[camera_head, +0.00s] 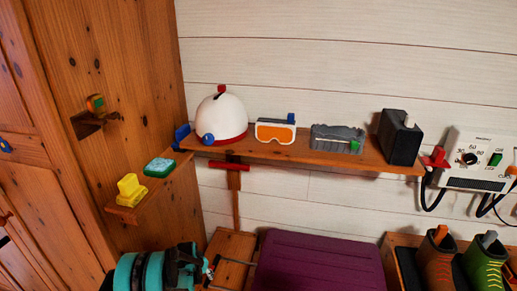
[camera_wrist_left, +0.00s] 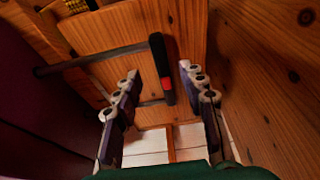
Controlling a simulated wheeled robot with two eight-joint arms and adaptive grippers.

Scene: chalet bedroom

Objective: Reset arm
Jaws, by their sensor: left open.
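My left gripper (camera_head: 203,268) is low in the head view, at the end of my teal arm, beside a wooden panel (camera_head: 232,246) and left of a purple surface (camera_head: 318,262). In the left wrist view my left gripper (camera_wrist_left: 160,76) has its two fingers spread apart with nothing held between them. A black and red handle (camera_wrist_left: 161,68) on a dark bar (camera_wrist_left: 92,58) shows beyond the fingertips, in front of wooden boards. I cannot tell how far away it is. My right gripper is in neither view.
A wall shelf (camera_head: 290,150) holds a white and red helmet (camera_head: 222,113), orange goggles (camera_head: 275,132), a grey tray (camera_head: 337,137) and a black box (camera_head: 399,138). A corner shelf (camera_head: 150,192) holds a yellow object (camera_head: 131,191). Boots (camera_head: 437,258) stand at lower right.

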